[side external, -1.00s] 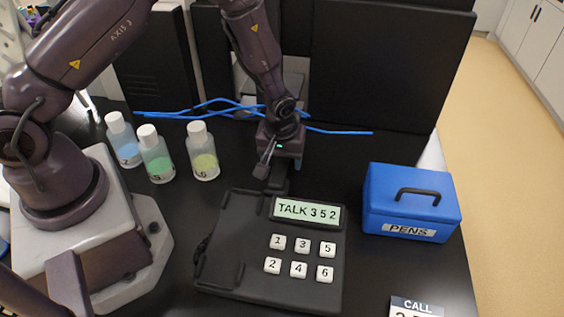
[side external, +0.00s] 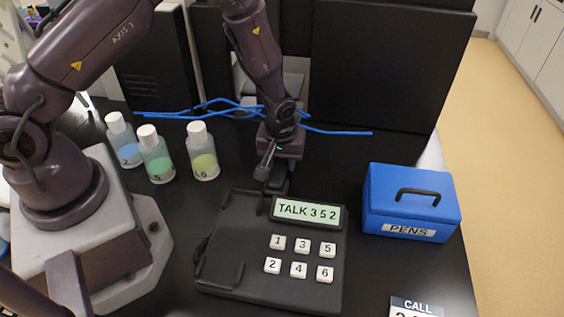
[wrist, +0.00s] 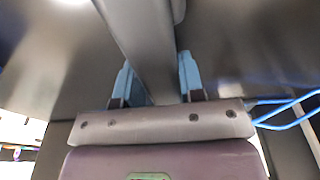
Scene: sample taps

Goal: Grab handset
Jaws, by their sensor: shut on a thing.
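My gripper (side external: 276,166) is behind the phone's screen in the side view. In the wrist view its two blue fingers (wrist: 158,78) are shut on the grey bar of the handset (wrist: 147,42), which runs between them. In the side view the handset is a small dark shape, mostly hidden by the gripper. The black desk phone (side external: 262,288) lies on the table, its left cradle empty. Its screen (side external: 306,212) reads "TALK 3 5 2", above white numbered keys (side external: 299,257).
Three capped bottles, holding blue (side external: 124,146), green (side external: 158,163) and yellow-green (side external: 203,163) liquid, stand left of the gripper. A blue pens box (side external: 410,205) is right of the phone. Blue cables (side external: 215,108) lie behind. A call card (side external: 416,307) sits at the front right.

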